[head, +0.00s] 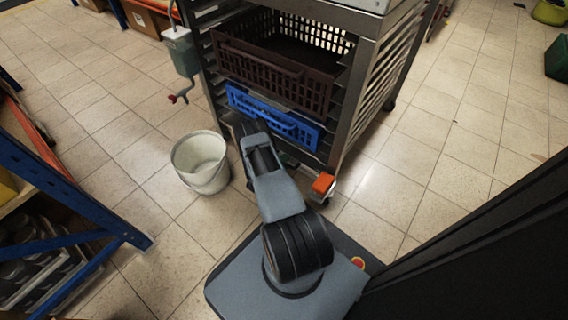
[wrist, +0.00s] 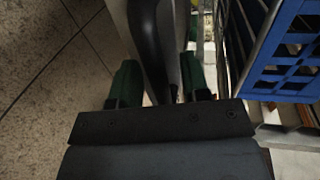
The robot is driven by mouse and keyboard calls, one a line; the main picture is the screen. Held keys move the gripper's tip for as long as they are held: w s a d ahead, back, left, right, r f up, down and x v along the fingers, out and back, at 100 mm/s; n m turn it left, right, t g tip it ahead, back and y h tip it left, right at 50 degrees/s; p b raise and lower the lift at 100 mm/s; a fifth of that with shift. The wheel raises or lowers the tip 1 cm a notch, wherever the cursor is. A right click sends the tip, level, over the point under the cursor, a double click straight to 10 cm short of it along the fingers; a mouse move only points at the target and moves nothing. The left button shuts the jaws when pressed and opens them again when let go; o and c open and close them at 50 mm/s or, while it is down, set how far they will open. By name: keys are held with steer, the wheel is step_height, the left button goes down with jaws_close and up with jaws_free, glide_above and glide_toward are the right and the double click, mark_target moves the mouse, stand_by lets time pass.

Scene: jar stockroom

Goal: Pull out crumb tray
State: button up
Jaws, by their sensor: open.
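My gripper (wrist: 158,72) shows in the wrist view as two green fingers, apart and open. A dark curved bar (wrist: 148,38), which looks like a handle, runs between the fingers beside a pale metal surface; I cannot tell whether the fingers touch it. It appears to belong to the crumb tray low in the rack, but I cannot make out the tray itself. In the head view my arm hides most of the gripper and the rack's lower front, below the blue crate (head: 250,104). The blue crate also shows at the right of the wrist view (wrist: 262,75).
The metal rack (head: 354,100) also holds a brown crate (head: 270,72) above the blue one. A white bucket (head: 215,178) stands on the floor left of my arm. A blue shelf frame (head: 100,212) is at the left. Tiled floor is free right of the rack.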

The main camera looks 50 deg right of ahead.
steer(key=shift+c, duration=0.3)
jaws_close()
